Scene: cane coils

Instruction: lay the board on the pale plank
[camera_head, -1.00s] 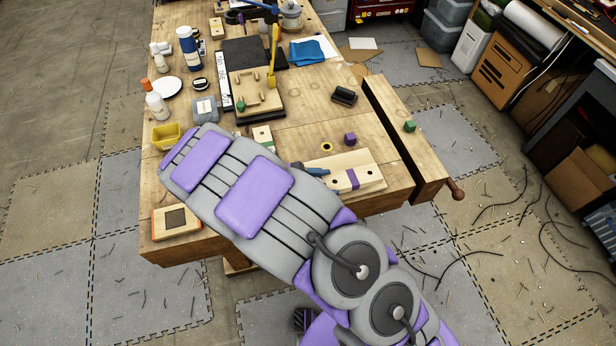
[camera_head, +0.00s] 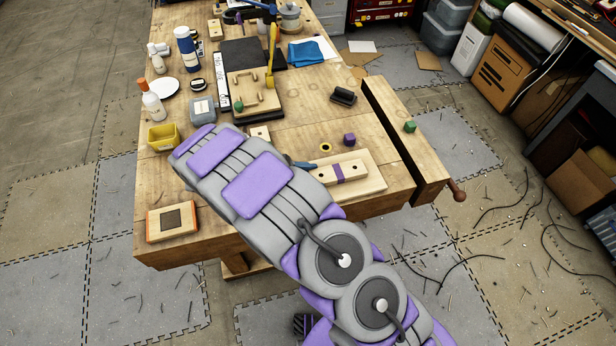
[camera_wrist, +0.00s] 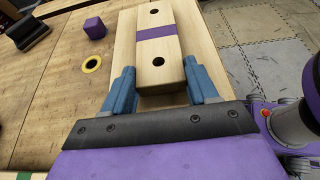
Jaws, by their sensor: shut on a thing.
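The board (camera_head: 354,168) is a pale wooden bar with a purple band and two dark holes. My gripper (camera_wrist: 160,72) has its blue fingers closed on the near end of the board, one on each side; the board also shows in the wrist view (camera_wrist: 160,46). The wider pale plank (camera_head: 377,184) lies beneath it near the bench's front edge, and its margins show beside the board in the wrist view (camera_wrist: 124,45). The board lies within the plank's outline and roughly along it. I cannot tell whether they touch. In the head view my arm hides most of the gripper.
A purple cube (camera_head: 349,139), a yellow ring (camera_head: 326,147) and a dark brush-like block (camera_head: 343,96) sit behind the plank.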

